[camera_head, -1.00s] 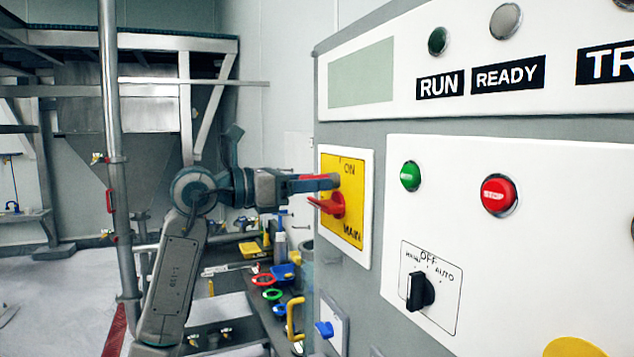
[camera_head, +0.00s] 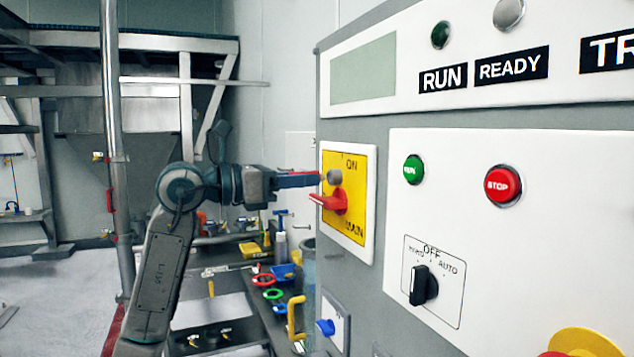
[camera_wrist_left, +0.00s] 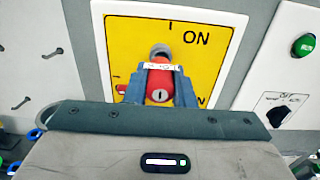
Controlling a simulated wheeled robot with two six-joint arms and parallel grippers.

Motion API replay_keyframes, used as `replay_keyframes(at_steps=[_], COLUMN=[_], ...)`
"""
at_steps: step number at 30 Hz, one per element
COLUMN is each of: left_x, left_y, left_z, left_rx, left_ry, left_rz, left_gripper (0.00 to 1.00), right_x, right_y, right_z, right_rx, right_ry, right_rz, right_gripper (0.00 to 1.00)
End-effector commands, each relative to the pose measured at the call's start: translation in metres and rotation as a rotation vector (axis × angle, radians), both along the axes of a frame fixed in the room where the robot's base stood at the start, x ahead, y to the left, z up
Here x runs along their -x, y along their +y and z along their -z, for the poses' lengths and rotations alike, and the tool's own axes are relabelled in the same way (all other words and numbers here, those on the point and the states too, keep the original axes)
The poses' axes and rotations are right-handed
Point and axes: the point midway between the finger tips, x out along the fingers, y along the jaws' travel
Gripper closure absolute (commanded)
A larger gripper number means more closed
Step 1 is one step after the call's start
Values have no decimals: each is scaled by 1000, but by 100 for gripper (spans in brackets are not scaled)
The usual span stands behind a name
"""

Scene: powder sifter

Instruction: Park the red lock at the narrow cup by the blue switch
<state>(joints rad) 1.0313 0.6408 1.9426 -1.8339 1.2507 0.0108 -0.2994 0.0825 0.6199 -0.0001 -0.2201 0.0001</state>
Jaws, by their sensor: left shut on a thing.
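My left gripper (camera_head: 306,180) is shut on the red lock (camera_wrist_left: 160,84), whose keyhole and white label show between the fingers in the left wrist view. The lock is held level in front of the yellow main-switch plate (camera_head: 358,200), just left of a round grey stub (camera_head: 334,177). The red switch handle (camera_head: 330,202) is just below. The blue switch (camera_head: 325,327) sits on a small plate low on the panel's side. I cannot make out a narrow cup beside it. My right gripper is not in view.
The control panel (camera_head: 480,230) with its buttons and black selector fills the right. A yellow handle (camera_head: 294,318) stands out below my arm. A bench (camera_head: 262,300) with coloured rings and tools lies lower down. A steel pole (camera_head: 112,150) stands left.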

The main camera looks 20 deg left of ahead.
Motion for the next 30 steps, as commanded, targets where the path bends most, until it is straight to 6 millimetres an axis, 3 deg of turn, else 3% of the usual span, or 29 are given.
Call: replay_keyframes(at_steps=[30], left_x=[30], left_y=[27], left_z=[0], left_rx=[0], left_ry=[-1], left_rz=[-1], left_gripper=[100], right_x=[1], right_y=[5], right_z=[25], right_rx=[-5], right_ry=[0], right_rz=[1], right_gripper=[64])
